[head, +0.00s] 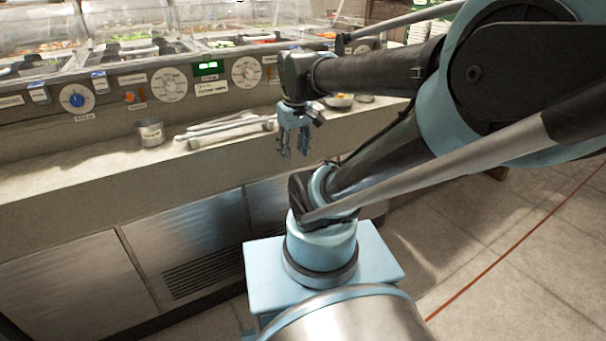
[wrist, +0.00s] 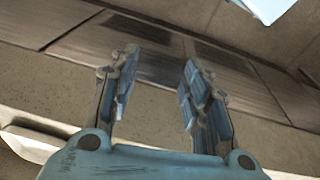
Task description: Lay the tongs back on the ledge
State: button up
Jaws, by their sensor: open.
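The pale metal tongs (head: 222,127) lie lengthwise on the ledge (head: 85,175) in front of the control panel, in the head view. My gripper (head: 293,156) hangs with its fingers pointing down, just right of the tongs' right end and in front of the ledge edge. Its jaws are open with nothing between them. In the wrist view the two fingers (wrist: 157,95) stand apart, with the ledge and metal cabinet panels behind them. A pale shape (wrist: 30,143) at the left edge there may be part of the tongs; I cannot tell.
A small metal cup (head: 150,132) stands on the ledge left of the tongs. A bowl with food (head: 340,100) sits behind my arm on the right. The panel with knobs (head: 169,84) rises behind the ledge. The tiled floor (head: 480,260) at right is clear.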

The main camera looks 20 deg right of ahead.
jog(key=s+d+f+m, duration=0.1)
jog(key=s+f+m, duration=0.2)
jog(key=f, duration=0.3)
jog(key=shift+s+d+m, duration=0.35)
jog(key=shift+s+m, duration=0.05)
jog(key=shift+s, duration=0.45)
jog(key=shift+w+f, duration=0.15)
jog(key=shift+w, duration=0.25)
